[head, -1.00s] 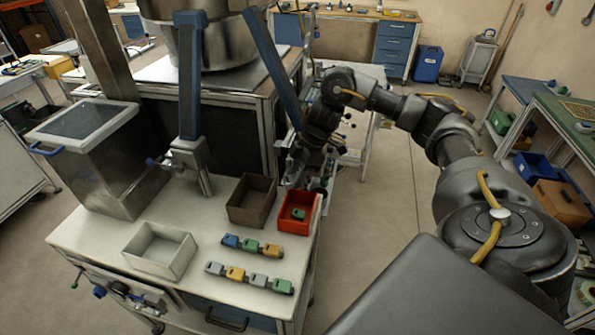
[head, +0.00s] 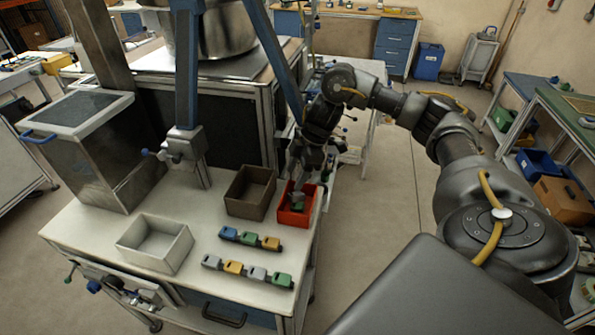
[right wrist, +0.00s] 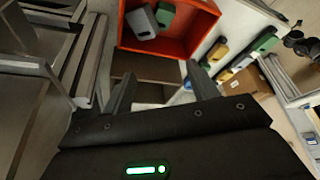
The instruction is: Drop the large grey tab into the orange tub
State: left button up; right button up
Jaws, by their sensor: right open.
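The orange tub (head: 312,205), red-orange in the picture, stands at the right edge of the white worktop. In the right wrist view the large grey tab (right wrist: 140,22) lies in the tub (right wrist: 190,45), beside a green tab (right wrist: 165,14). In the head view the green tab (head: 298,207) shows low in the tub, and the grey tab is partly covered by my gripper. My right gripper (head: 298,182) is over the tub. In the right wrist view its two fingers (right wrist: 160,88) are apart with nothing between them. My left gripper is not in view.
A brown tub (head: 236,208) stands left of the orange one, and a white tub (head: 160,262) sits front left. Two rows of coloured tabs (head: 250,239) (head: 247,271) lie in front. A blue post (head: 187,70) with a clamp rises behind. Bare worktop (head: 205,230) lies between the tubs.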

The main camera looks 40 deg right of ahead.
jog(key=shift+r, duration=0.1)
jog(key=p+v, duration=0.2)
jog(key=v, duration=0.8)
jog(key=shift+d+r, duration=0.2)
jog(key=shift+r, duration=0.05)
jog(key=shift+s, duration=0.15)
